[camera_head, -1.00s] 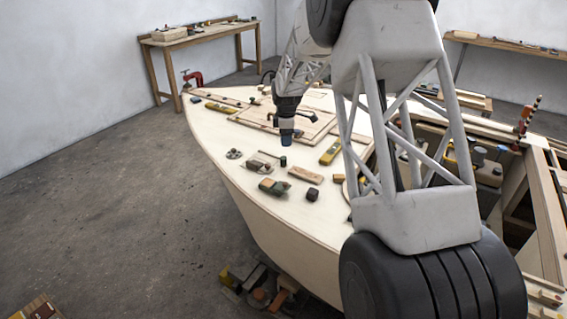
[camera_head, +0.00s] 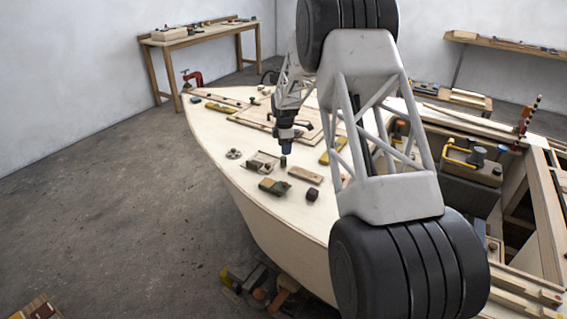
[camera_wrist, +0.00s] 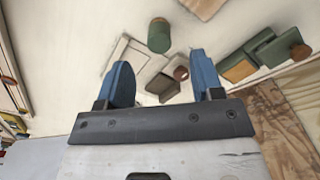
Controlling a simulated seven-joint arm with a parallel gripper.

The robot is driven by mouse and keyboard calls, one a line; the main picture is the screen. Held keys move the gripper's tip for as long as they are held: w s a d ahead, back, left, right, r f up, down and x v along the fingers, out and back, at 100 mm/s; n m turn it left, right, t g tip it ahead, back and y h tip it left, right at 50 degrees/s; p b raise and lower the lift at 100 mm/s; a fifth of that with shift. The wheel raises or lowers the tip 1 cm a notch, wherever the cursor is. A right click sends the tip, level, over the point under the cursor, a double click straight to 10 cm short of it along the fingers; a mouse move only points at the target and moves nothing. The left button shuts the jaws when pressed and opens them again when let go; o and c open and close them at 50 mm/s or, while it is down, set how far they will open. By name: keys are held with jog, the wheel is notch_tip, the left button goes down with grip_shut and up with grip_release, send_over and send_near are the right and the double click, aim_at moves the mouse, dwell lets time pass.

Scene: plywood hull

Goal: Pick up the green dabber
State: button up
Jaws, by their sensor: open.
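A short dark green cylinder, which looks like the green dabber (camera_head: 283,161), stands on the pale deck.
A green-and-tan block (camera_head: 273,187) with a round knob, a wooden block (camera_head: 305,175) and a small dark cube (camera_head: 312,194) lie close by. A flat tray-like piece (camera_head: 262,163) lies to the left. A yellow level (camera_head: 331,152) lies to the right.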

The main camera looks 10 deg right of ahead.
aim_at(284, 157)
jog(key=shift+f, duration=0.9)
jog(key=shift+a+f, duration=0.15)
jog(key=shift+f, duration=2.5)
jog(key=c, duration=1.1)
jog(key=shift+o, duration=0.2)
jog(key=shift+w+r, duration=0.1)
jog(key=shift+r, duration=4.95)
